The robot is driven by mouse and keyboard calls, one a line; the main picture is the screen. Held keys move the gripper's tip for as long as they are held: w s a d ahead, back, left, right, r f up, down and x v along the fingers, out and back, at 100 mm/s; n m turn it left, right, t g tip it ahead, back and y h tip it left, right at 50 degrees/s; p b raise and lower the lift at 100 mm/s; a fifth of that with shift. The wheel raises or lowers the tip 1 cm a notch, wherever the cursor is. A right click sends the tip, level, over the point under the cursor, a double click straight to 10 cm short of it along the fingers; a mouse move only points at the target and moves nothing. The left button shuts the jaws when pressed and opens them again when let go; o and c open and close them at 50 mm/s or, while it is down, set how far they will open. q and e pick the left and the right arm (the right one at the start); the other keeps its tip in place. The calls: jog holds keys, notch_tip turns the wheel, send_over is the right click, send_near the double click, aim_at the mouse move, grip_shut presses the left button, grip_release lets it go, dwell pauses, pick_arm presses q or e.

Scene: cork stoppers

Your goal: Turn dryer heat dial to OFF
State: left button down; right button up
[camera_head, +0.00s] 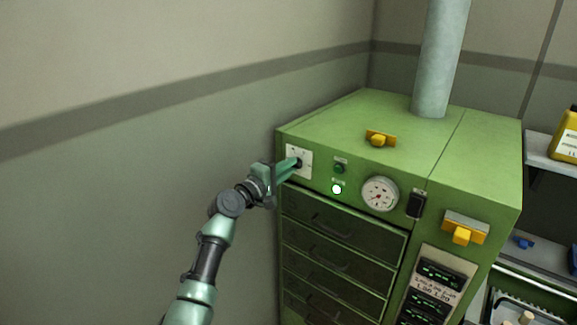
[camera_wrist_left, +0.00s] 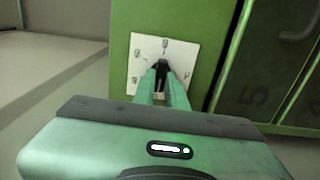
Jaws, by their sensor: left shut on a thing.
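The green dryer cabinet (camera_head: 400,143) stands against the wall corner. Its heat dial has a white square plate (camera_head: 304,153) at the upper left of the front face. My left gripper (camera_head: 296,163) reaches it from the left and is shut on the dark dial knob. In the left wrist view the dark knob (camera_wrist_left: 162,68) sits between the fingertips, in front of the white plate (camera_wrist_left: 143,47) with small marks around it. The marks are too small to read, and the fingers hide part of the knob. My right gripper is not in view.
Right of the dial are a green button (camera_head: 340,168), a lit white lamp (camera_head: 336,189), a round gauge (camera_head: 380,194) and a black switch (camera_head: 415,204). Drawers (camera_head: 340,228) lie below. A yellow-handled part (camera_head: 463,234) juts out at the right. Free room lies left of the cabinet.

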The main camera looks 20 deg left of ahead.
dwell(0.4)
pick_arm(q)
jog(key=c, duration=1.4)
grip_release()
jog(key=shift+c, duration=0.2)
jog(key=b+v, duration=0.2)
jog(key=v, duration=0.5)
jog(key=shift+s+a, duration=0.2)
jog(key=shift+s, duration=0.15)
jog(key=shift+f, duration=0.1)
